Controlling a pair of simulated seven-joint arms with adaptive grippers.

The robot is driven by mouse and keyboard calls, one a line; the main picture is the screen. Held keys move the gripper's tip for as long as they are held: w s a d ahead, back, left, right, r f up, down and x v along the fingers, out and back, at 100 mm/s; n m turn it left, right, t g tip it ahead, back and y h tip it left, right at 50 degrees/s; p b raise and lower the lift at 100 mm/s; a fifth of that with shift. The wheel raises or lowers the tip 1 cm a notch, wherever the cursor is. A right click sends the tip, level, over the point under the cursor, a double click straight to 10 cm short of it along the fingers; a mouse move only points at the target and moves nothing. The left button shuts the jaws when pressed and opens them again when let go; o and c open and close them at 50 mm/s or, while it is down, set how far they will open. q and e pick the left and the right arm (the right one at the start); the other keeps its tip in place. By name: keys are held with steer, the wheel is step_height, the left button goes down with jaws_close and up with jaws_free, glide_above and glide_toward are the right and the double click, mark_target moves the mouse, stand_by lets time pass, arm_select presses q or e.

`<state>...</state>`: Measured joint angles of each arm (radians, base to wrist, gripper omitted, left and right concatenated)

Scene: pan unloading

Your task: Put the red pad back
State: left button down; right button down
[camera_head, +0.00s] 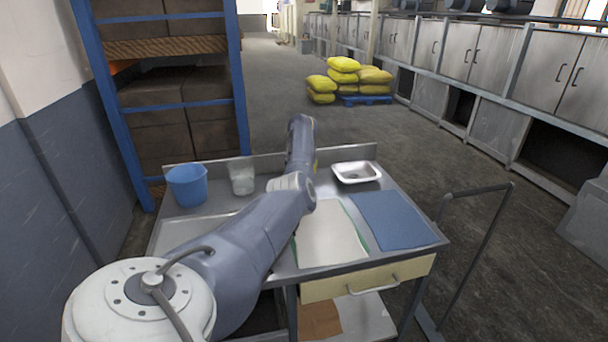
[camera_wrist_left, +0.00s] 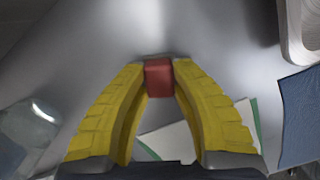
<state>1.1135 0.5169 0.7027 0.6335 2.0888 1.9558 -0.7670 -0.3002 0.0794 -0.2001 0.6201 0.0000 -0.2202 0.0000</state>
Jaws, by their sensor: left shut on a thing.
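The red pad (camera_wrist_left: 158,84) is a small red block in the left wrist view. My left gripper (camera_wrist_left: 158,68) has yellow fingers, and their tips are closed on the pad's two sides. The grey table surface shows behind it; I cannot tell how high the pad is above it. In the head view my left arm reaches across the table and hides the pad and nearly all of the gripper. My right gripper is in neither view.
On the table (camera_head: 222,218) stand a blue bucket (camera_head: 187,186), a clear glass jar (camera_head: 242,179) and a metal tray (camera_head: 357,172). A white sheet over a green one (camera_head: 329,236) and a blue mat (camera_head: 395,220) lie in front. A raised rim runs along the back.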

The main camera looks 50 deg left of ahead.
arm_select(q)
steer(key=c, duration=1.2)
jaws_free()
step_height(320, 180, up, 12)
steer(key=s+d, duration=0.1)
steer(key=shift+s, duration=0.2)
